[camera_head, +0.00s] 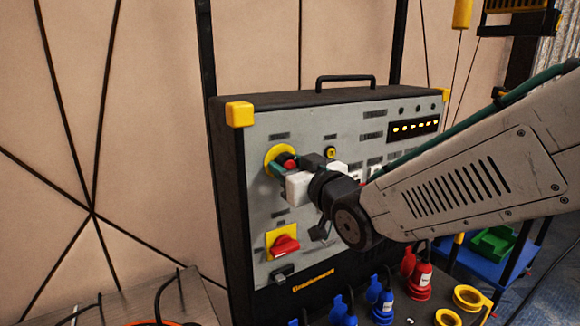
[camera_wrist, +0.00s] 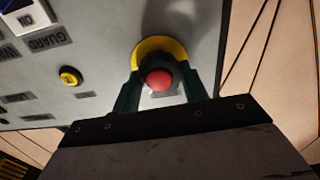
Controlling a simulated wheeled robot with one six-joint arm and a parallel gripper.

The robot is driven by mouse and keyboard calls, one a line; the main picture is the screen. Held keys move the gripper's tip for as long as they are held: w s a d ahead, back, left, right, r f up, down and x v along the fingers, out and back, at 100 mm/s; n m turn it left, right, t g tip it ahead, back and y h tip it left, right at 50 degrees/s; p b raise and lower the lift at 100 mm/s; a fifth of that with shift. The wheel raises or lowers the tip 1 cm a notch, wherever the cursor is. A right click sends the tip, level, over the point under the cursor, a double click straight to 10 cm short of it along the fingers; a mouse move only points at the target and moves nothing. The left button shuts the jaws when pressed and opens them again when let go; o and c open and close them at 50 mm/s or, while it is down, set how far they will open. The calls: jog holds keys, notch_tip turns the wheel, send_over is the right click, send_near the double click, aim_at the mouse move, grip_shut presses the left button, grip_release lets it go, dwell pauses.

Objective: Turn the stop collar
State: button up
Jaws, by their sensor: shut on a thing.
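The stop collar (camera_wrist: 150,46) is a yellow ring around a red button (camera_wrist: 159,81) with a dark base. In the head view the yellow ring (camera_head: 275,153) and the red button (camera_head: 289,160) sit at the upper left of the grey panel. My gripper (camera_wrist: 158,88) has its two green fingers on either side of the dark base behind the button and is shut on it. In the head view my gripper (camera_head: 282,170) reaches the collar from the right and partly hides it. The far side of the collar is hidden.
A red rotary switch (camera_head: 285,246) on a yellow plate sits below the collar. A small yellow button (camera_head: 330,152) is to its right, with lit indicators (camera_head: 414,128) beyond. Blue and red connectors (camera_head: 418,277) stand in front of the panel. The wall at left is clear.

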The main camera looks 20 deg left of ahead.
jog(key=o, duration=1)
jog(key=v, duration=0.7)
jog(key=shift+s+d, duration=0.2)
jog(key=shift+d, duration=0.1)
